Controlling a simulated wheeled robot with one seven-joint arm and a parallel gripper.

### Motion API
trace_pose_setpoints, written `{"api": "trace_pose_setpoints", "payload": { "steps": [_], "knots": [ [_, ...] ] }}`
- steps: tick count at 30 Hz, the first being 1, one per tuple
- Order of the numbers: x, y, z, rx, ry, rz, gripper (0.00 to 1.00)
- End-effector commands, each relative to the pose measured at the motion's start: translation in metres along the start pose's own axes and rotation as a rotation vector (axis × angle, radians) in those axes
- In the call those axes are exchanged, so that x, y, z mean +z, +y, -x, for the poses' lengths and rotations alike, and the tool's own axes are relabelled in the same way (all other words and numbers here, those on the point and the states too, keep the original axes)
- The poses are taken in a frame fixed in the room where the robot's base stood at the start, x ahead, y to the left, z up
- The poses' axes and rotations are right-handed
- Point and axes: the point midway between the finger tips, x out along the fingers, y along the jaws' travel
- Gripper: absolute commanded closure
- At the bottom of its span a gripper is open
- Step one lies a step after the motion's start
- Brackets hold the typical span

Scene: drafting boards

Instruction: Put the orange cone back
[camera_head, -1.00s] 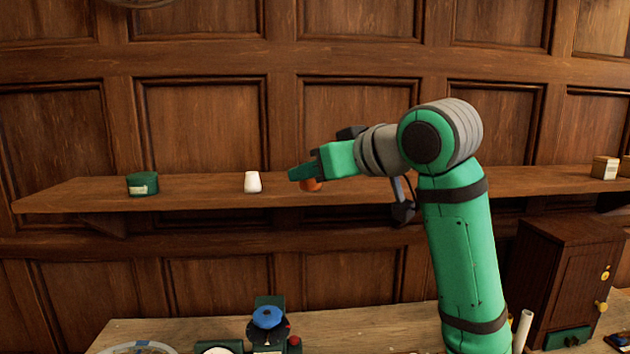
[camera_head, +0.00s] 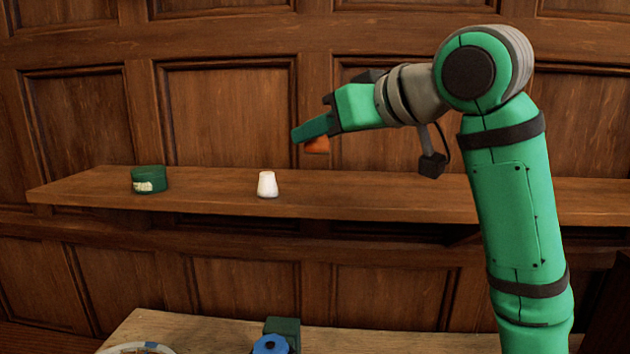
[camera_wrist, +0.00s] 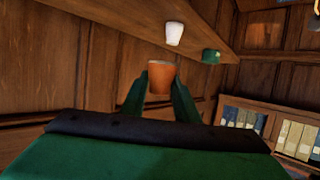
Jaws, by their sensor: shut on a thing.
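The orange cone (camera_head: 317,145) shows below the fingers of my gripper (camera_head: 312,138) in the head view, partly hidden by them. In the wrist view the cone (camera_wrist: 160,77) sits between the two fingertips of my gripper (camera_wrist: 160,82), which are shut on it. I hold it above the shelf, with a gap between it and the shelf board (camera_head: 225,196). A white cone (camera_head: 267,184) stands upright on the shelf, left of my gripper; it also shows in the wrist view (camera_wrist: 174,35).
A round green tin with a label (camera_head: 149,180) stands on the shelf further left. The shelf between tin and white cone, and right of the white cone, looks bare. Below is a wooden bench (camera_head: 200,330) with a blue-topped object (camera_head: 270,344). The panelled wall stands behind.

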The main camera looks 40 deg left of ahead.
Motion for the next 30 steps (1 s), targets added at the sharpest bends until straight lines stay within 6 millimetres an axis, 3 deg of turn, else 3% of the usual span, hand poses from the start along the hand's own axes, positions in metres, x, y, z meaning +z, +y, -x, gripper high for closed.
{"api": "trace_pose_setpoints", "payload": {
  "steps": [4, 12, 20, 27, 30],
  "knots": [
    [0.008, 0.022, -0.027, 0.005, -0.003, -0.007, 0.98],
    [0.034, 0.035, -0.069, -0.004, -0.002, -0.002, 0.98],
    [0.043, 0.040, -0.082, -0.006, -0.001, 0.001, 0.98],
    [0.072, 0.043, -0.094, -0.004, -0.002, -0.002, 0.98],
    [0.075, 0.043, -0.095, -0.003, 0.000, 0.000, 0.98]
  ]
}}
